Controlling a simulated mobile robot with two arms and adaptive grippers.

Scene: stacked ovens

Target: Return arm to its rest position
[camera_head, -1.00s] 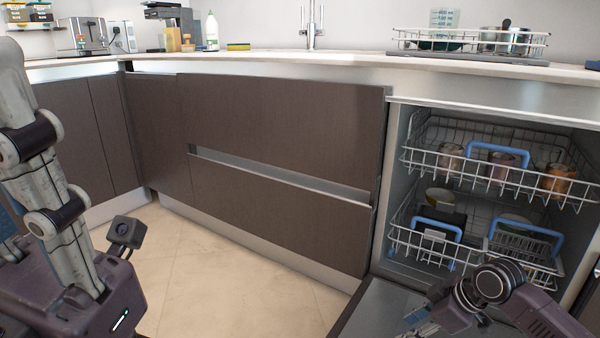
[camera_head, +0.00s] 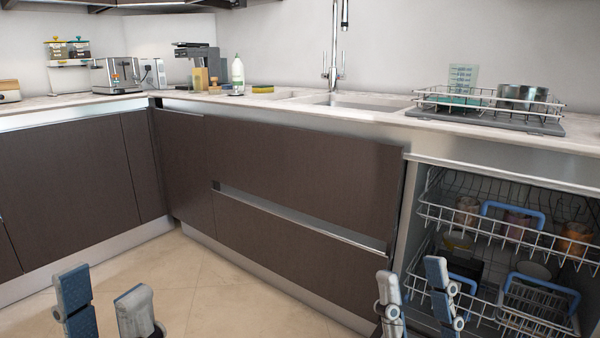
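My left gripper (camera_head: 106,303) is at the bottom left, its two fingers pointing up in front of the tiled floor. A gap shows between the fingers, with nothing in it. My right gripper (camera_head: 415,297) is at the bottom right, also fingers up, in front of the dishwasher's left edge. Its fingers stand apart with nothing held between them. The palms of both grippers and most of both arms are below the picture's edge.
The open dishwasher (camera_head: 424,160) at the right has an upper rack (camera_head: 480,223) with cups and a lower rack with dishes. Brown cabinets (camera_head: 290,180) and the counter (camera_head: 350,118) run behind. Floor (camera_head: 215,285) is clear at centre.

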